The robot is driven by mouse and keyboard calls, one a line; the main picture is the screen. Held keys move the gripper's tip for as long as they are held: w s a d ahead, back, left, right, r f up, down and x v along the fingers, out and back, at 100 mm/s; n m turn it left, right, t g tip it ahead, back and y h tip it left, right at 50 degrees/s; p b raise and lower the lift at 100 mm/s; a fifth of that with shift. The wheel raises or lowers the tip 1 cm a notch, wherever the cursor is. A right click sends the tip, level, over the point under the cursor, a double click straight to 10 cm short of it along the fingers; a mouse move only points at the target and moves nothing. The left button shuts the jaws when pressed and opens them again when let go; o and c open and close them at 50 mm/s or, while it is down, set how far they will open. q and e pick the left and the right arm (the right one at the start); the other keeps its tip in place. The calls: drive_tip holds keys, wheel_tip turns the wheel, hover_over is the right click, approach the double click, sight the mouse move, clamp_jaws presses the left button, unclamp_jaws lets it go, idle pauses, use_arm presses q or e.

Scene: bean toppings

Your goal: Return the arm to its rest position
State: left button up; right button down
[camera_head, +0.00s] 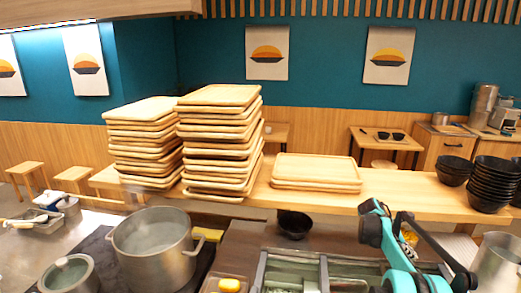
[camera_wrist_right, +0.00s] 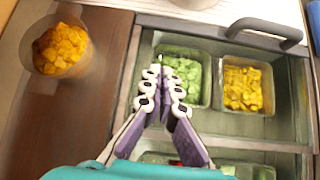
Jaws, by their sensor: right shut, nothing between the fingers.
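My right gripper (camera_wrist_right: 160,75) shows in the right wrist view with its fingers together and nothing held. Its tips are over the near edge of a metal tray of green pieces (camera_wrist_right: 186,80). In the head view my teal and black right arm (camera_head: 398,265) stands at the lower right over the topping station; its fingertips cannot be made out there. My left gripper is not in view.
A tray of orange cubes (camera_wrist_right: 243,88) lies beside the green one. A cup of orange cubes (camera_wrist_right: 62,48) stands on the brown counter. A large pot (camera_head: 152,250), stacked wooden trays (camera_head: 218,140), a dark bowl (camera_head: 295,225) and stacked black bowls (camera_head: 490,190) stand around.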

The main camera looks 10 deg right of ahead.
drive_tip(key=s+a+r+m+t+y, duration=0.1)
drive_tip(key=s+a+r+m+t, duration=0.15)
drive_tip(key=a, duration=0.55)
drive_tip(key=s+a+r+m+t+y, duration=0.1)
drive_tip(key=s+a+r+m+y, duration=0.2)
drive_tip(key=a, duration=0.4)
drive_tip(key=s+a+r+m+t, duration=0.15)
drive_tip(key=s+a, duration=0.25)
drive_tip(key=a, duration=0.4)
drive_tip(key=s+a+f+m+t+y, duration=0.2)
drive_tip(key=s+a+f+m, duration=0.1)
drive_tip(key=s+a, duration=0.5)
drive_tip(key=s+a+f+m+t+y, duration=0.2)
drive_tip(key=s+a+f+m, duration=0.1)
drive_tip(key=s+a, duration=0.5)
drive_tip(key=a+m, duration=0.1)
drive_tip(key=a, duration=0.1)
drive_tip(key=shift+s+a+f+y+b, duration=0.15)
drive_tip(key=shift+s+a+y+b, duration=0.15)
drive_tip(key=shift+a+y+b, duration=0.1)
